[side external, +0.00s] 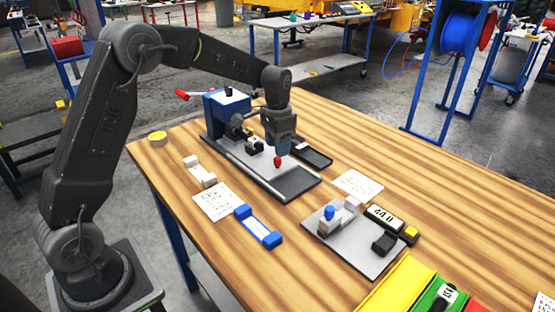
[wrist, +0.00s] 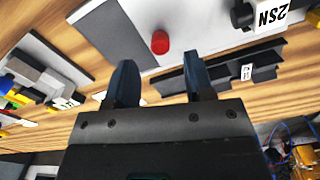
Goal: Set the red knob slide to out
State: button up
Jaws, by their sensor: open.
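The red knob (side external: 278,162) stands on a grey base plate (side external: 295,185) that also carries a blue block (side external: 226,108) at its far left end. In the wrist view the red knob (wrist: 160,42) shows beyond the fingertips, roughly in line with the gap between them. My gripper (side external: 279,148) is close above the knob in the side view. In the wrist view my gripper (wrist: 157,75) has its two dark fingers apart with nothing between them. The slide under the knob is hard to make out, and its in or out position cannot be told.
A black tray (side external: 312,155) lies just behind the plate. A second grey plate (side external: 335,243) with a blue knob (side external: 328,212) stands to the right, beside a display (side external: 385,217). A blue bracket (side external: 258,227) and paper cards (side external: 213,201) lie in front.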

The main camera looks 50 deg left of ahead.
jog(key=shift+f, duration=2.6)
jog(key=shift+c, duration=0.5)
grip_shut()
jog(key=shift+d, duration=0.1)
